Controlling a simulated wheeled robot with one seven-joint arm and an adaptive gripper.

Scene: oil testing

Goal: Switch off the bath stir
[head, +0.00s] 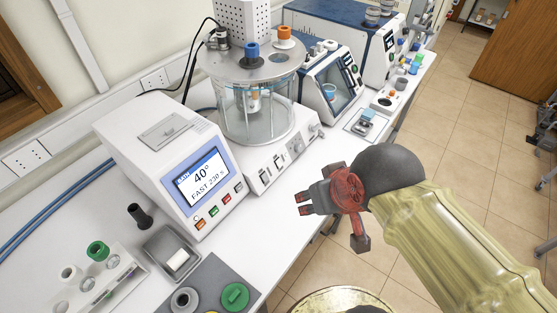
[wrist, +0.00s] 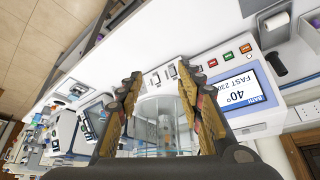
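The bath is a clear glass vessel (head: 262,115) with a grey metal lid, standing on a white base (head: 262,188). The base front carries several small rocker switches (head: 295,148), which also show between my fingertips in the wrist view (wrist: 155,78). Beside it is a white control unit (head: 130,130) whose display (head: 202,177) reads 40° and FAST 230; the display also shows in the wrist view (wrist: 238,92). My gripper (head: 301,204) is in front of the base, apart from it, over the counter's front edge. In the wrist view its fingers (wrist: 158,72) are spread and empty.
Coloured buttons (head: 220,205) sit below the display. Other instruments (head: 335,80) stand farther along. The counter strip before the base is clear.

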